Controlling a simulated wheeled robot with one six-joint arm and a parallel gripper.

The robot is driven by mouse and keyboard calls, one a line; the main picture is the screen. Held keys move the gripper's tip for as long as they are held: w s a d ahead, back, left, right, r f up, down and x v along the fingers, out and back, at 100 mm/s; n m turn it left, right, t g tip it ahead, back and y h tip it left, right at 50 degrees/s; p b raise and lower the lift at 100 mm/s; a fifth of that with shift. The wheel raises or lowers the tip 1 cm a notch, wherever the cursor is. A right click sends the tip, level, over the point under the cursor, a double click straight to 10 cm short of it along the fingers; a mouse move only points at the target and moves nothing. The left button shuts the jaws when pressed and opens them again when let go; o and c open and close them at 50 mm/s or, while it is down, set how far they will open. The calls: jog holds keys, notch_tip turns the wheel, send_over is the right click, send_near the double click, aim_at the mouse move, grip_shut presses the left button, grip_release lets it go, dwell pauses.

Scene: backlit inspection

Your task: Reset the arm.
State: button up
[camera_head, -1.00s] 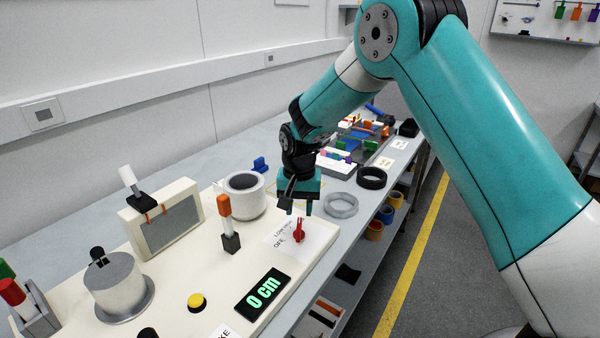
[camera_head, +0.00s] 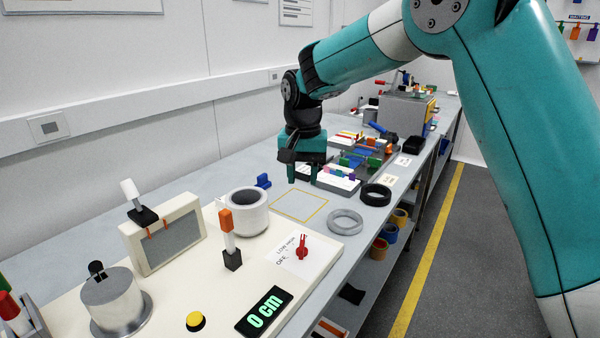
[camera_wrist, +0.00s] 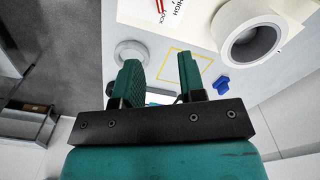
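My gripper (camera_head: 302,175) hangs above the bench in the head view, fingers pointing down. It is above the far side of a yellow-outlined square (camera_head: 300,206). In the wrist view its two fingers (camera_wrist: 160,80) are apart with nothing between them, so it is open and empty. The wrist view shows the same yellow square (camera_wrist: 183,66) beyond the fingertips. My arm reaches in from the right, well above the bench.
Near the gripper are a blue piece (camera_head: 263,181), a white hollow cylinder (camera_head: 246,222), a grey ring (camera_head: 345,222) and a black ring (camera_head: 375,195). A cream panel holds a red knob (camera_head: 302,250) and a "0 cm" display (camera_head: 264,312). Trays with coloured parts stand behind.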

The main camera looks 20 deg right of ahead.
jog(key=s+a+r+n+y, duration=0.2)
jog(key=s+n, duration=0.4)
jog(key=s, duration=1)
jog(key=s+a+r+n+y, duration=0.1)
jog(key=s+n, duration=0.5)
jog(key=s, duration=1)
jog(key=shift+a+r+y, duration=0.35)
jog(key=shift+a+y, duration=0.25)
jog(key=shift+a, duration=0.5)
